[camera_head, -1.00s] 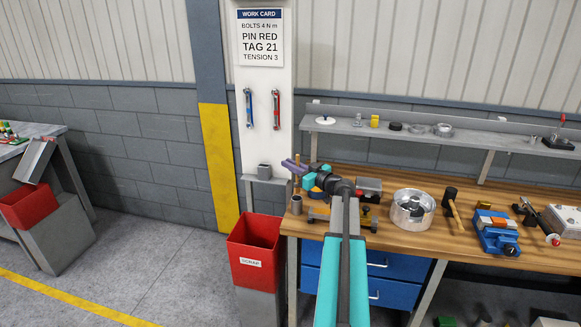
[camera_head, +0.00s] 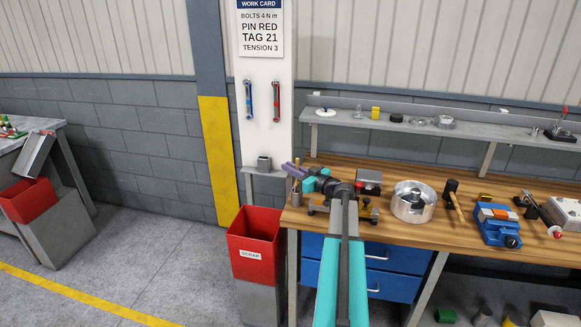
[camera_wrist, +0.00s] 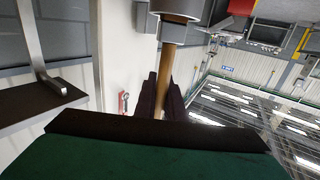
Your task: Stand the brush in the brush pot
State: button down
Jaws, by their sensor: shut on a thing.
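My gripper (camera_head: 292,170), with purple fingers, is over the front left corner of the wooden bench (camera_head: 440,222). In the wrist view my gripper (camera_wrist: 163,97) has its dark fingers closed around the tan wooden handle of the brush (camera_wrist: 171,52). A grey round collar surrounds the handle at the top of that view; I cannot tell whether it belongs to the brush or the pot. The brush's lower end is too small to make out.
The red scrap bin (camera_head: 254,240) stands left of the bench. A shelf (camera_head: 445,131) runs behind.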

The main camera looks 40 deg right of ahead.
jog(key=shift+f, duration=0.7)
jog(key=c, duration=1.8)
grip_release()
jog(key=shift+o, duration=0.2)
jog(key=s+b, duration=0.3)
jog(key=s, duration=1)
jog(key=shift+s+d+b, duration=0.15)
jog(key=shift+s+b, duration=0.2)
jog(key=shift+s, duration=0.05)
jog(key=shift+r, duration=0.1)
